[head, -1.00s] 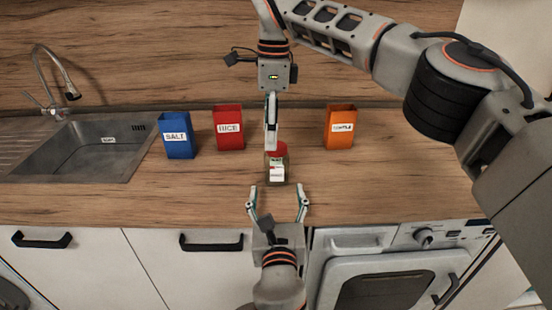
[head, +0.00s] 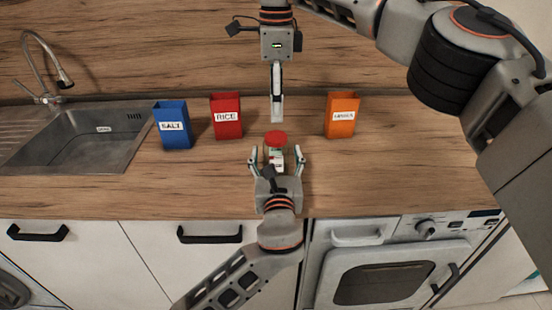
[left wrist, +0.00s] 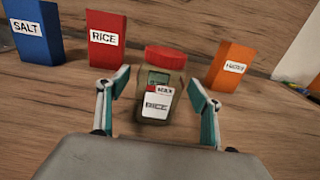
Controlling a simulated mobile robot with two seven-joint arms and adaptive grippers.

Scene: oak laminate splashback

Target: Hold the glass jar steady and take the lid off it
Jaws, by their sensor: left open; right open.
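The glass jar (head: 277,152) stands upright on the wooden worktop, its red lid (head: 275,138) on top.
A blue SALT box (head: 173,126), a red RICE box (head: 226,117) and an orange box (head: 342,116) stand behind the jar on both sides. A sink (head: 85,140) lies at the left. The worktop right of the jar is clear.

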